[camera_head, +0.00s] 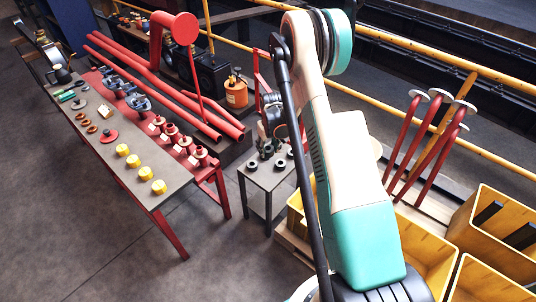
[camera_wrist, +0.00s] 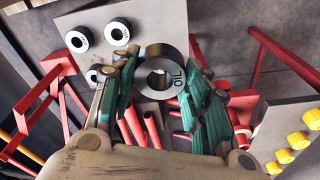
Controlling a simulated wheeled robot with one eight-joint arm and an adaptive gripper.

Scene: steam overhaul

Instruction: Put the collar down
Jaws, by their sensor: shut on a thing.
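My gripper (camera_wrist: 162,72) is shut on a dark collar marked OIL (camera_wrist: 181,68), with one green finger on each side. The collar's round opening faces the wrist camera. Behind it in the wrist view is the pale top of a small stand (camera_wrist: 176,22). I cannot tell whether the collar touches this top. In the head view my gripper (camera_head: 272,138) is over the back of the small stand (camera_head: 259,182), partly hidden by my arm, and the held collar is hard to make out there.
Other dark collars (camera_wrist: 118,31) with white faces stand on the small stand, close to my gripper. A long red-legged table (camera_head: 130,180) with yellow parts (camera_head: 159,187) is at left. Yellow bins (camera_head: 490,235) are at right. Red pipes (camera_head: 165,80) lie behind the table.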

